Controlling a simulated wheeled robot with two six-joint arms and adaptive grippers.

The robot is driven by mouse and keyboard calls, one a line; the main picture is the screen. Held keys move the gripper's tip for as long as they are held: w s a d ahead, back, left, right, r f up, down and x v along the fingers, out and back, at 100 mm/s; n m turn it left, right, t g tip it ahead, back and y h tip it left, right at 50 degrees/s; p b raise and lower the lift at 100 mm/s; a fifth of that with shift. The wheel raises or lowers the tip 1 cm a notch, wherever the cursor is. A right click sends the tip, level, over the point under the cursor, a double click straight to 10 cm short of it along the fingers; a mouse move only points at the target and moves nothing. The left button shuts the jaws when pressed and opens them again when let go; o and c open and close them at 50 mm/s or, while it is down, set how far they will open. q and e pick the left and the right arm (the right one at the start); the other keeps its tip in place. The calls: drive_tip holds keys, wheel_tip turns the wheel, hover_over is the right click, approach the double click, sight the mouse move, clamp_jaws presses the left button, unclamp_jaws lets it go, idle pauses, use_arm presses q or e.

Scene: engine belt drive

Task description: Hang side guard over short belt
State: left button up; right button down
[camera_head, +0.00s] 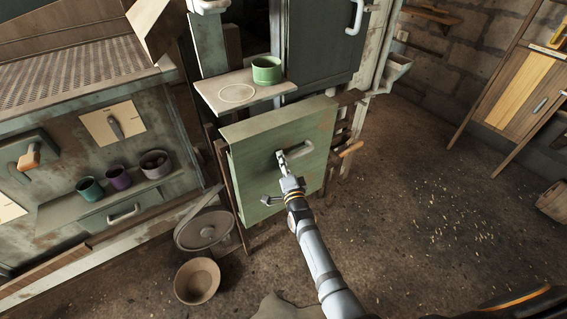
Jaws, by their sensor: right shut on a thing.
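The green side guard (304,178) is a boxy panel with a flat top, worn brown at its upper right. It stands tilted in the picture below a small shelf, in front of a dark wooden frame. My right gripper (282,161) is shut on the pale bar handle (300,150) on the guard's front face. A second small grey fitting (272,200) shows lower on that face. The short belt cannot be seen; the guard may hide it. I cannot tell whether the guard rests on its supports. My left gripper is not in view.
A shelf (215,96) above the guard holds a green cup (267,70). A round grey lid or pulley (204,229) and a tan bowl (197,280) are at lower left. Cups stand on the machine (60,165) at left. The floor (430,200) at right is open.

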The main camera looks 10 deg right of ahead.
drive_tip(key=shift+f+b, duration=0.95)
drive_tip(key=shift+f, duration=0.05)
idle(1.0)
drive_tip(key=c, duration=1.1)
unclamp_jaws()
drive_tip(key=shift+c, duration=0.2)
drive_tip(key=s+d+p, duration=0.1)
drive_tip(key=s+p, duration=0.1)
drive_tip(key=s, duration=0.6)
drive_tip(key=s+d+f+p, duration=0.1)
drive_tip(key=s+d+p, duration=0.1)
drive_tip(key=s, duration=0.7)
drive_tip(key=shift+s+d+p, duration=0.2)
drive_tip(key=shift+p, duration=0.65)
